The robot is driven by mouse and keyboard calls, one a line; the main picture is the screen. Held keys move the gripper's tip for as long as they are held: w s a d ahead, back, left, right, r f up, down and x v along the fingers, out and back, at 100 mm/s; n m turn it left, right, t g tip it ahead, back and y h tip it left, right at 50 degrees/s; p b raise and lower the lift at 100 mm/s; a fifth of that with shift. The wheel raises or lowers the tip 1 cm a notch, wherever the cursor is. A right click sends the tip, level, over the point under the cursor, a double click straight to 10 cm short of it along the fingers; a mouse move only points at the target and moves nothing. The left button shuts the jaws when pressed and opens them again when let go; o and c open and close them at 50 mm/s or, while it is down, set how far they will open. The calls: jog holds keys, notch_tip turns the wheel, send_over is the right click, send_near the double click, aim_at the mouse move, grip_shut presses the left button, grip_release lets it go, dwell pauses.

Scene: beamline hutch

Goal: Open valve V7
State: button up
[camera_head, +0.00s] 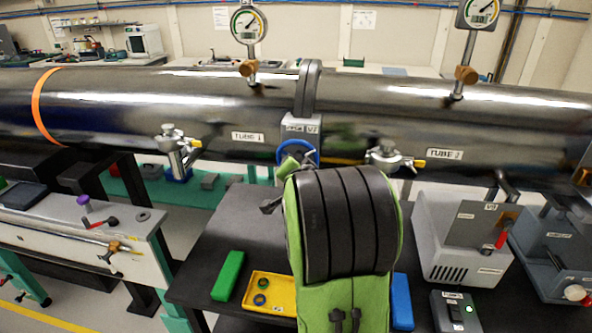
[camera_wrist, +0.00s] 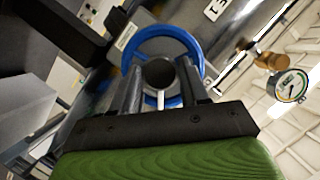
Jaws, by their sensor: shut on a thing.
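The valve V7 block (camera_head: 302,124) is grey, with a label reading V7, and sits between the TUBE 1 and TUBE 2 sections. Its blue handwheel (camera_head: 312,152) is partly hidden behind my green and black arm. In the wrist view the blue handwheel (camera_wrist: 198,54) is close in front, with a round dark centre between my fingers. My gripper (camera_wrist: 160,85) is shut on the handwheel, one finger on each side of its middle. In the head view the fingertips are mostly hidden by my arm.
Two gauges (camera_head: 248,24) (camera_head: 482,10) stand above the tubes. Metal fittings (camera_head: 176,146) (camera_head: 388,158) flank the valve. Below are a green block (camera_head: 229,275), a yellow tray (camera_head: 254,304) and a blue block (camera_head: 402,300). A grey box (camera_head: 462,245) with a red lever stands right.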

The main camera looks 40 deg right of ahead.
jog(key=n+g, duration=0.1)
jog(key=n, duration=0.1)
jog(key=n+g+h+b, duration=0.1)
jog(key=n+g, duration=0.1)
jog(key=n+g+h+b, duration=0.1)
jog(key=n, duration=0.2)
jog(key=shift+w+a+f, duration=0.15)
jog(key=shift+w+a, duration=0.05)
jog(key=shift+a, duration=0.05)
dwell(0.8)
jog(key=o, duration=1)
jog(key=shift+h, duration=0.3)
jog(key=shift+o, duration=0.2)
jog(key=v, duration=1.5)
jog(key=shift+a+r, duration=0.3)
jog(key=shift+r, duration=0.05)
jog(key=shift+s, duration=0.1)
